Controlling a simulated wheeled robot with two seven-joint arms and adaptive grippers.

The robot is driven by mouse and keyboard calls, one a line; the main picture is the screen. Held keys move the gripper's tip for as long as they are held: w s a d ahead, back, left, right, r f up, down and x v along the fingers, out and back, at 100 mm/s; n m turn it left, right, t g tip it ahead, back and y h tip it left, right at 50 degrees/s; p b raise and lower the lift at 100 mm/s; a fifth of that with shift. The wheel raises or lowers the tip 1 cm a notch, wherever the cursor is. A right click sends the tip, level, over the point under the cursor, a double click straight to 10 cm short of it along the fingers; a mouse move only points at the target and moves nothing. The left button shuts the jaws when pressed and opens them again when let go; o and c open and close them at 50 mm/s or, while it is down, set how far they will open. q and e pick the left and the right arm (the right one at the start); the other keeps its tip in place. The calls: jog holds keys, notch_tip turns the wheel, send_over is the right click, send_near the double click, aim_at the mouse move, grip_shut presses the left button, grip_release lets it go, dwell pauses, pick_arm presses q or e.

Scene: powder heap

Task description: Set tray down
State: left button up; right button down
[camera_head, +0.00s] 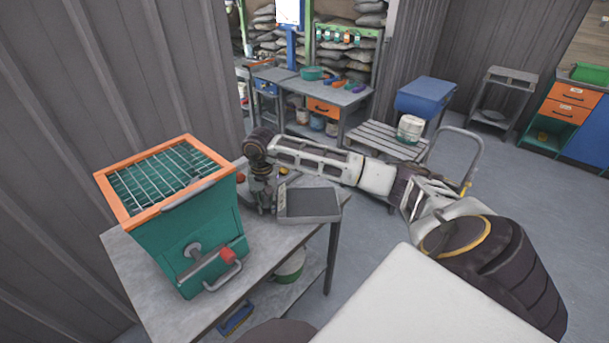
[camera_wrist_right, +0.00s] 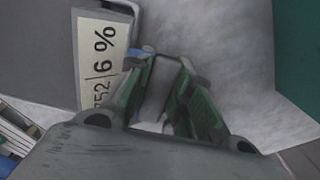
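The shallow grey tray (camera_head: 311,202) with a dark inner floor is at the right end of the workbench, level as far as I can see. I cannot tell whether its underside touches the bench top. My right gripper (camera_head: 264,198) points down at the tray's left side. My left gripper is out of view.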

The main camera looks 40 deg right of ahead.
dwell(0.4)
jog(key=shift+r, duration=5)
jog(key=shift+s, duration=0.1)
